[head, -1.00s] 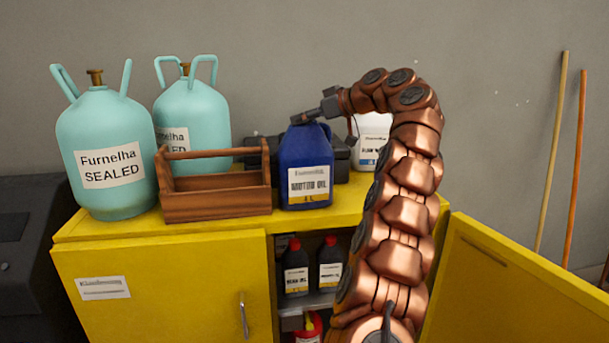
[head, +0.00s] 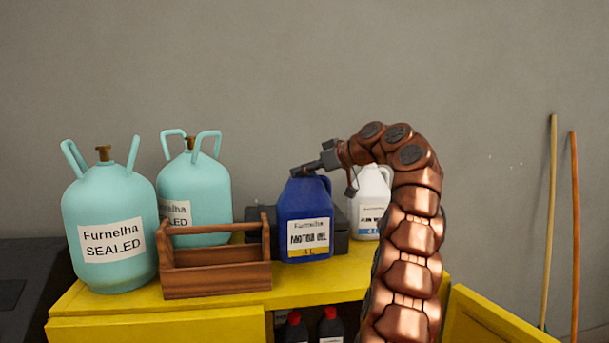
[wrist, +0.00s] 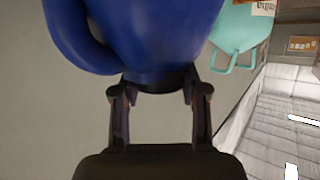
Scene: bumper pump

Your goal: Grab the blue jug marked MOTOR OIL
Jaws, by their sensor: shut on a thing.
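The blue jug marked MOTOR OIL (head: 305,217) is upright in the head view, over the yellow cabinet top (head: 320,284). It appears to hang a little above that top. My gripper (head: 306,172) comes from the right and is shut on the jug's dark cap area. In the wrist view, the two fingers of my gripper (wrist: 160,88) close on the dark neck or cap of the blue jug (wrist: 150,40). The jug's handle shows at the left there.
A wooden carrier (head: 215,280) stands just left of the jug, with two teal SEALED tanks (head: 110,245) (head: 195,195) beyond. A black case (head: 342,226) and a white jug (head: 370,203) stand behind and right. The cabinet's open yellow door (head: 480,325) is at lower right.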

